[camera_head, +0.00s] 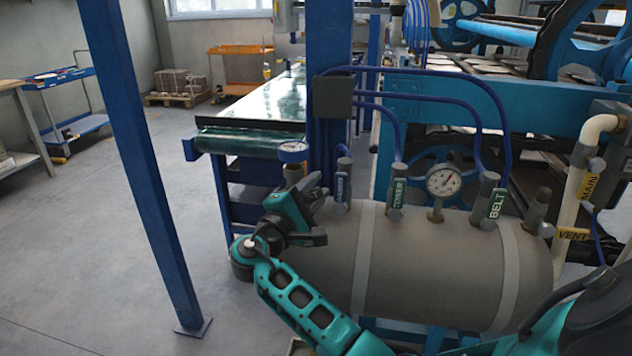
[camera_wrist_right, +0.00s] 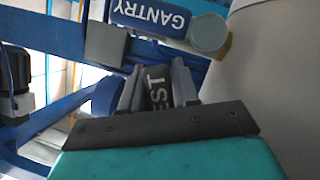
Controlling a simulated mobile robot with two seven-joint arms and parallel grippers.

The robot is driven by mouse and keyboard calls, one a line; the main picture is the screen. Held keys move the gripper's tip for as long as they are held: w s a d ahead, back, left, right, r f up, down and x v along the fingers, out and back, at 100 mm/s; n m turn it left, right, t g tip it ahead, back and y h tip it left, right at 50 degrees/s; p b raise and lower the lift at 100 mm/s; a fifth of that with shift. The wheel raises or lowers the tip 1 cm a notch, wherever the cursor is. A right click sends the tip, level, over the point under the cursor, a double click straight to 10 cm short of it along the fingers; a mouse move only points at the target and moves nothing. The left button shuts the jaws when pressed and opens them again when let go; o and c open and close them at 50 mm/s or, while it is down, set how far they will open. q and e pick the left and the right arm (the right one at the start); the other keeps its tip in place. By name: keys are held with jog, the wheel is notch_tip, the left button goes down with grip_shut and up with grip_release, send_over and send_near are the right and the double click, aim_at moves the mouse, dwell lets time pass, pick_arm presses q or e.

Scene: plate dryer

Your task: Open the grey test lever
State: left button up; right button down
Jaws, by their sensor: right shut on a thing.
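The grey test lever (camera_wrist_right: 158,88) shows in the right wrist view between the two fingers, with the letters "EST" readable on it. My right gripper (camera_wrist_right: 158,85) is shut on it, one finger on each side. In the head view, my right gripper (camera_head: 314,186) is at the left end of the grey tank (camera_head: 430,260), and there it mostly hides the test lever. My left gripper is in neither view.
Beside the gripper is the lever labelled GANTRY (camera_wrist_right: 160,18). Along the tank top are the TOWER lever (camera_head: 397,190), a dial gauge (camera_head: 443,181) and the BELT lever (camera_head: 493,203). A blue post (camera_head: 150,190) stands left. The floor between is clear.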

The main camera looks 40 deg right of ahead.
jog(key=shift+w+a+r+n+t+p, duration=0.15)
jog(key=shift+r+n+t+p, duration=0.45)
jog(key=shift+n, duration=0.4)
jog(key=shift+f, duration=0.1)
jog(key=c, duration=1.2)
grip_release()
jog(key=v, duration=1.2)
jog(key=shift+a+f, duration=0.3)
jog(key=shift+a, duration=0.1)
jog(key=shift+c, duration=0.3)
